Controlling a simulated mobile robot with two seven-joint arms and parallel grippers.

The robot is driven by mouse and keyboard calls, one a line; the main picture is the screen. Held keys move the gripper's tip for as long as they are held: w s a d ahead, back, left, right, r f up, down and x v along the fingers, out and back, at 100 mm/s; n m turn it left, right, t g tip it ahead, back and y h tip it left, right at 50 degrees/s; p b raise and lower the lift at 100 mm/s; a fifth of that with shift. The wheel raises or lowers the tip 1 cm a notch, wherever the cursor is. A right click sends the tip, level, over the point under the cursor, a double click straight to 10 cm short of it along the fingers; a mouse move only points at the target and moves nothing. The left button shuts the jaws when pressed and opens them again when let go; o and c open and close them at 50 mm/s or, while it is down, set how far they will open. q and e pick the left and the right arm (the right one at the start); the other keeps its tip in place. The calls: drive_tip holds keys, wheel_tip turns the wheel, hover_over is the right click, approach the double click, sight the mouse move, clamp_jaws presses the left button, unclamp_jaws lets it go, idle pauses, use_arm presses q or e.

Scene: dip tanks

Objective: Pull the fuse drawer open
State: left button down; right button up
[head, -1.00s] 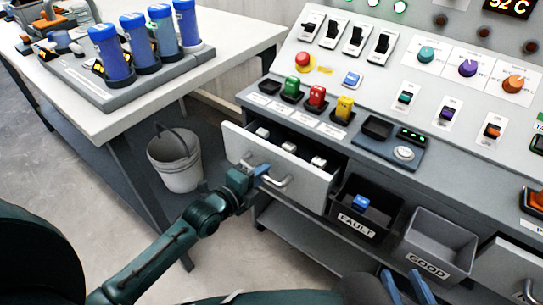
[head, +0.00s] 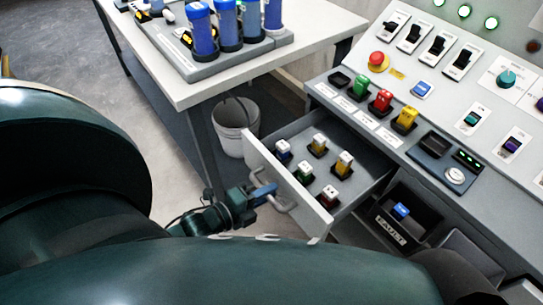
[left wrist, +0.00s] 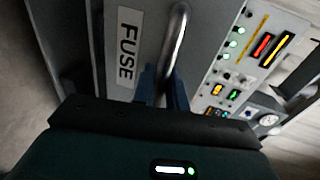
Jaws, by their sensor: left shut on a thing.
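The fuse drawer (head: 258,152) stands well open under the console in the head view. Its inside shows several small fuses with coloured bases in rows. The left gripper (head: 263,192) is shut on the metal bar handle (head: 288,205) on the drawer's front. In the left wrist view, the gripper's blue fingers (left wrist: 161,88) close around the lower part of the handle (left wrist: 179,38), beside the FUSE label (left wrist: 128,47). My right gripper is not in view.
The console (head: 345,105) carries switches, a red button and coloured fuses. A bucket (head: 233,140) stands on the floor to the left, beneath a table (head: 190,92) holding blue cylinders.

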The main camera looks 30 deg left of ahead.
use_arm(q)
drive_tip(key=c, duration=1.5)
unclamp_jaws()
drive_tip(key=shift+s, duration=0.1)
drive_tip(key=p+v, duration=0.1)
drive_tip(key=v, duration=1.2)
